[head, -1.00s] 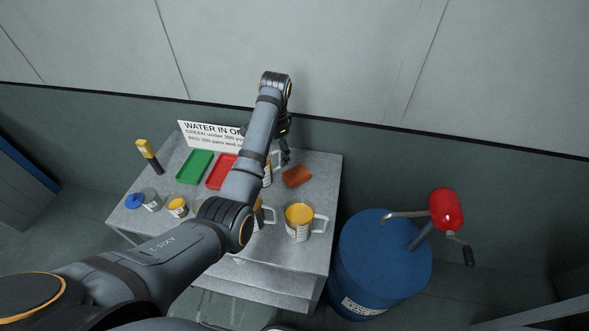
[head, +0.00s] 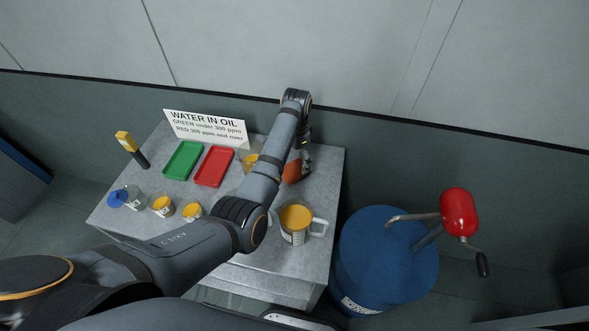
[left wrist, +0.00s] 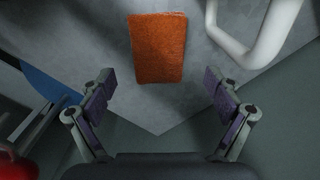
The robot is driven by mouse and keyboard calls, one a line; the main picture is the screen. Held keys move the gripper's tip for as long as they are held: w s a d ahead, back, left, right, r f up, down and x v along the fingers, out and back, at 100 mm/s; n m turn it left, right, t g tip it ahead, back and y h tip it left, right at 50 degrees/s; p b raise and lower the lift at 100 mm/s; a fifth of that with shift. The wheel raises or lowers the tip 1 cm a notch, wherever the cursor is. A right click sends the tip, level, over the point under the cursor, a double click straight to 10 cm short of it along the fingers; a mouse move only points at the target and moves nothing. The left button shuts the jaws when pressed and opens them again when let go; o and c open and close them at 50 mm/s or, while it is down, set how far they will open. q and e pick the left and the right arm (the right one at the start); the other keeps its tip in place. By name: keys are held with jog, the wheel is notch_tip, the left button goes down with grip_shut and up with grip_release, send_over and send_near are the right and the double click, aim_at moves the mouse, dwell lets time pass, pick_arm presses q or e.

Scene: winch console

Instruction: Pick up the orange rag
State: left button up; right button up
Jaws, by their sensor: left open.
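The orange rag (left wrist: 158,48) lies flat on the grey metal table, near its back right corner. In the head view the rag (head: 293,172) is partly hidden by my left arm. My left gripper (left wrist: 160,97) is open and empty above the table. In the left wrist view the rag sits between and beyond the two fingers, apart from both. In the head view the left gripper (head: 303,148) is mostly hidden behind its own arm, over the rag. My right gripper is not in view.
A mug with orange contents (head: 296,222) stands in front of the rag; a white handle (left wrist: 262,35) shows close by in the wrist view. A red tray (head: 214,167), a green tray (head: 183,161) and a sign (head: 205,128) are left. A blue drum (head: 385,265) stands right of the table.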

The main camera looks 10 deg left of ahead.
pick_arm(q)
notch_tip(320, 180, down, 4)
jog(key=shift+s+d+r, duration=0.1)
jog(key=shift+d+r, duration=0.05)
jog(key=c, duration=1.3)
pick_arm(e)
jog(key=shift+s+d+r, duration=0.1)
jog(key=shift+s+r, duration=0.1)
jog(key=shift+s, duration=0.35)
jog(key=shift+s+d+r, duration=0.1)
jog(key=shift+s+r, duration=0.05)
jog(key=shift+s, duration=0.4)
pick_arm(q)
notch_tip(320, 180, up, 12)
jog(key=b, duration=0.2)
notch_tip(320, 180, up, 6)
jog(key=p, duration=0.6)
send_over(296, 167)
jog(key=shift+s, duration=0.15)
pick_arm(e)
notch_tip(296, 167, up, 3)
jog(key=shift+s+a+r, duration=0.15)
